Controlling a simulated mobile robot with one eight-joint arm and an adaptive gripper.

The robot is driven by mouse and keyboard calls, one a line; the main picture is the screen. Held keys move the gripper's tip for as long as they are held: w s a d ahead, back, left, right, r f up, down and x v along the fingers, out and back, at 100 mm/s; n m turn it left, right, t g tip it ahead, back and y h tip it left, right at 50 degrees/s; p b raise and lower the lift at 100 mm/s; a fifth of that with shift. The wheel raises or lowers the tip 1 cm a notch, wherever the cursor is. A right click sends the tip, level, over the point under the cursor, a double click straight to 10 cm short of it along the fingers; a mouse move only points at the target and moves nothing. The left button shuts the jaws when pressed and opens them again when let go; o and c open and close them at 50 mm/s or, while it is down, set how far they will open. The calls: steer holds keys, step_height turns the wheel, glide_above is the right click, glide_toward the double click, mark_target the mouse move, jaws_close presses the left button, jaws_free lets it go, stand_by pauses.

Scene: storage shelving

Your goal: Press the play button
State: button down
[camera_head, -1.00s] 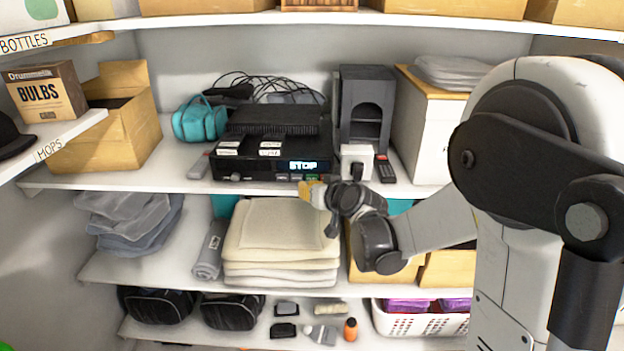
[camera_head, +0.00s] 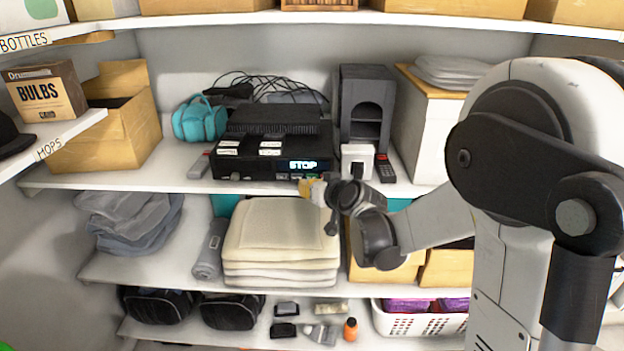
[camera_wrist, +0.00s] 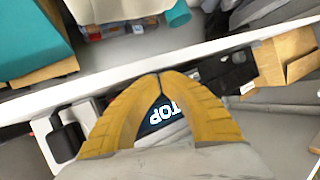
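The black player (camera_head: 262,164) stands on the middle shelf, with its lit display (camera_head: 303,165) reading STOP. A row of small buttons (camera_head: 284,176) runs below the display; they are too small to identify, and my gripper is near the row's right end. My gripper (camera_head: 304,187) has yellow fingers and is in front of the player's lower right front. In the wrist view the fingertips (camera_wrist: 159,75) meet with nothing between them. The display (camera_wrist: 164,112) shows upside down through the gap behind the tips. I cannot tell whether the tips touch the player.
A white box-shaped device (camera_head: 357,160) and a dark remote (camera_head: 385,169) are right of the player. A teal bag (camera_head: 200,121) and a grey remote (camera_head: 199,167) are left of it. Folded towels (camera_head: 281,240) lie on the shelf below. The shelf edge (camera_head: 130,183) runs just under the player.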

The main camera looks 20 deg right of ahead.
steer(key=shift+w+d, duration=0.15)
steer(key=shift+w, duration=0.3)
stand_by(0.6)
stand_by(0.4)
steer(key=shift+s+a, duration=0.25)
steer(key=shift+s, duration=0.5)
steer(key=shift+s+a, duration=0.25)
steer(key=shift+s, duration=0.55)
steer(key=shift+s+a, duration=0.25)
steer(key=shift+s, duration=0.55)
steer(key=shift+s+a, duration=0.25)
steer(key=shift+s, duration=0.55)
steer(key=s+d+g+h, duration=0.1)
steer(key=s+g, duration=0.5)
steer(key=s, duration=2.2)
steer(key=shift+d+h, duration=0.3)
steer(key=shift+h, duration=0.6)
